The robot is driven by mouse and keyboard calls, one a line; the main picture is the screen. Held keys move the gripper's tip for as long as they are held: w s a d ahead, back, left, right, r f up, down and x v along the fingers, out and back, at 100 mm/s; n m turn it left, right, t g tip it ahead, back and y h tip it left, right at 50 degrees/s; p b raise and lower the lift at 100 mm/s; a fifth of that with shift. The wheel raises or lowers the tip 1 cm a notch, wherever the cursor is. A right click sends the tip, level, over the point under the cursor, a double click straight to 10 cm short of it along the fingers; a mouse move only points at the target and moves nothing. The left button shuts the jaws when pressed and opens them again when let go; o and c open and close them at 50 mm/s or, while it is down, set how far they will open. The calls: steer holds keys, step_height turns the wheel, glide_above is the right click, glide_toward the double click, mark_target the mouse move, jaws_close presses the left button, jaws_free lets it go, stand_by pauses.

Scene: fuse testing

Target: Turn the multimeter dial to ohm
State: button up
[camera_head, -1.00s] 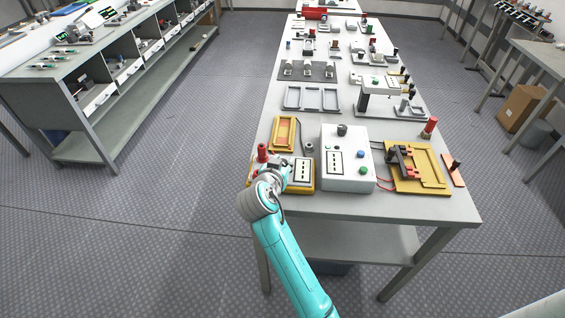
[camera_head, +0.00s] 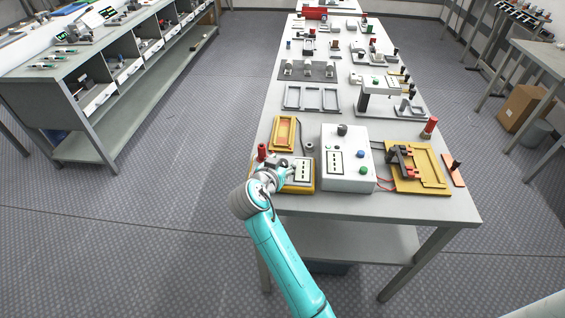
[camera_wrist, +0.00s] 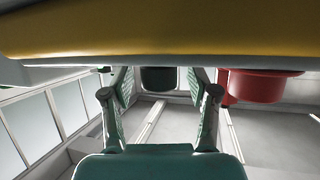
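The yellow multimeter (camera_head: 301,189) lies at the front left corner of the near table, with a pale display panel. My gripper (camera_head: 285,172) is over its left part and hides the dial in the head view. In the wrist view the yellow multimeter body (camera_wrist: 160,30) fills the top. A dark round knob, apparently the dial (camera_wrist: 158,78), sits between the two fingers of my gripper (camera_wrist: 160,88). The fingers are apart, with a gap visible on each side of the knob. The dial's setting cannot be read.
A red cylindrical post (camera_wrist: 262,86) stands beside the right finger; a red post (camera_head: 262,151) also shows in the head view. A white box with buttons (camera_head: 347,180) stands close right of the multimeter. A yellow tray (camera_head: 284,133) lies behind. The floor left is clear.

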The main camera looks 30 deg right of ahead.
steer(key=v, duration=1.2)
steer(key=shift+f, duration=0.1)
stand_by(0.4)
